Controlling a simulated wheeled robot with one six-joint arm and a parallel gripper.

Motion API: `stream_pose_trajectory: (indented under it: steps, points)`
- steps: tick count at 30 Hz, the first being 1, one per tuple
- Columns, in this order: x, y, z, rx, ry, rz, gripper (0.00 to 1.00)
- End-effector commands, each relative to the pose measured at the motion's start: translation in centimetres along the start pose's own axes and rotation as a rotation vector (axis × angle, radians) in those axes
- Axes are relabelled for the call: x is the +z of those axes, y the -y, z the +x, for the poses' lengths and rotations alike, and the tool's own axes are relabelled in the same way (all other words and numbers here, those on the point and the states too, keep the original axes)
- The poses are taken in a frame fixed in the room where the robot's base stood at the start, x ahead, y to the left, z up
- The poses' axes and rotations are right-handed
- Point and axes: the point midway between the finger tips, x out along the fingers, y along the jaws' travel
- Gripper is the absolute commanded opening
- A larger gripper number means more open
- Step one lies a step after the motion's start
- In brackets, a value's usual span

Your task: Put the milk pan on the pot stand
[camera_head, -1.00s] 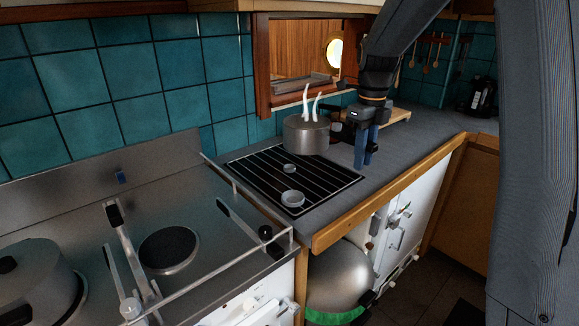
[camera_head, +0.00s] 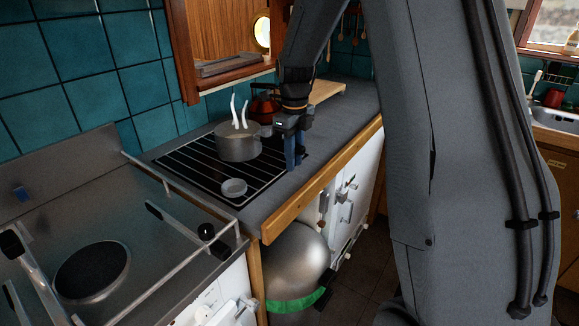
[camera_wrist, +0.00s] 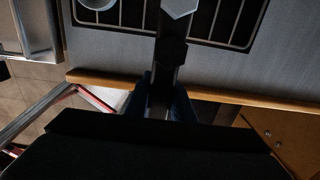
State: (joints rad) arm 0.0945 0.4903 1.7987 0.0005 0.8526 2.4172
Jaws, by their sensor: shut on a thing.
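The milk pan (camera_head: 238,145) is a grey round pot with two white curved pieces rising from it. It is upright over the back part of the pot stand (camera_head: 196,187), a black barred rack set in the counter. I cannot tell whether its base touches the bars. My gripper (camera_head: 294,163) points down at the right of the pan, shut on its dark handle. In the wrist view the handle (camera_wrist: 170,52) runs up from between the blue fingertips (camera_wrist: 162,100); the pan's body is out of that view.
A small round grey piece (camera_head: 234,188) lies on the front of the rack. A railed stove (camera_head: 92,272) is at the left. A reddish kettle (camera_head: 264,104) and a wooden board (camera_head: 325,91) are behind my gripper. The wooden counter edge (camera_head: 320,185) runs along the front.

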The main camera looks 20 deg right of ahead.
Motion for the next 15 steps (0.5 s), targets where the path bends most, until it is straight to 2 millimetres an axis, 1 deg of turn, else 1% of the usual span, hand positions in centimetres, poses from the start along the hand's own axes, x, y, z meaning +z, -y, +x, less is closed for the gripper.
stream_pose_trajectory:
  steps: [5,11,15]
  points:
    - [-0.1,0.0,1.1,0.0,0.0,0.002,0.0]
    - [-0.1,0.0,3.5,0.0,0.0,0.002,0.0]
    - [0.0,0.1,3.9,-0.002,0.003,0.002,0.0]
